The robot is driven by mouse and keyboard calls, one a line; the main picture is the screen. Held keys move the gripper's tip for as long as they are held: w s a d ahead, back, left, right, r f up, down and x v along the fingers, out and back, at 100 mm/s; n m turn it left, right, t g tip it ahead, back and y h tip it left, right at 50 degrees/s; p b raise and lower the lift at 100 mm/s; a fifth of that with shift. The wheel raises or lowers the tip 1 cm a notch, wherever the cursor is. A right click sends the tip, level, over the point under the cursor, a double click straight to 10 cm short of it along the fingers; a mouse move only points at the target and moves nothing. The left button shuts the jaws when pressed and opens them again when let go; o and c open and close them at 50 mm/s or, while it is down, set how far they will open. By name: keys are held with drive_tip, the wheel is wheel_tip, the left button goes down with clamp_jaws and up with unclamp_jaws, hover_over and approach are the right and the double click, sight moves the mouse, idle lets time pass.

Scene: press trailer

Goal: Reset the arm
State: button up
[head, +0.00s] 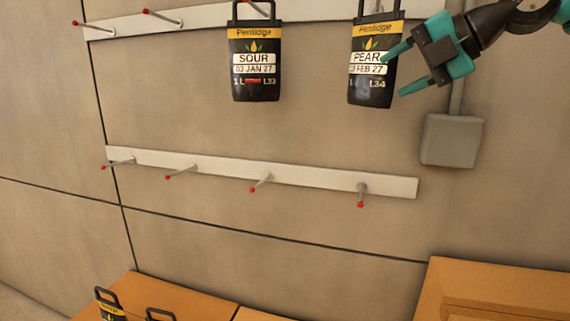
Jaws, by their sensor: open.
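My gripper (392,72) is at the upper right of the head view, with its teal fingers spread apart and nothing between them. It is open, and its fingertips overlap the right edge of the black container marked PEAR (370,95) in the picture. I cannot tell whether they touch it. My arm (490,22) reaches in from the top right corner.
A black container marked SOUR (255,85) hangs on the upper white rail (210,15). The lower white rail (300,174) has several empty red-tipped pegs. A grey box (451,140) is on the wall. Two handled containers, one labelled (109,306), stand by an orange surface (490,285) below.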

drive_tip(key=s+a+f+m+g+h+b, duration=0.1)
drive_tip(key=s+a+f+m+b, duration=0.1)
drive_tip(key=s+a+f+m, duration=0.3)
drive_tip(key=s+f+m+g+b, duration=0.1)
drive_tip(key=s+f+m+b, duration=0.15)
drive_tip(key=f, duration=0.55)
drive_tip(key=s+f+m+g+h+b, duration=0.4)
drive_tip(key=s+f+m, duration=1.2)
drive_tip(key=s+f, duration=0.4)
wheel_tip(320, 180, down, 5)
drive_tip(key=shift+s+r+g+b, duration=0.15)
drive_tip(key=shift+g+b, duration=0.45)
drive_tip(key=shift+b, duration=0.55)
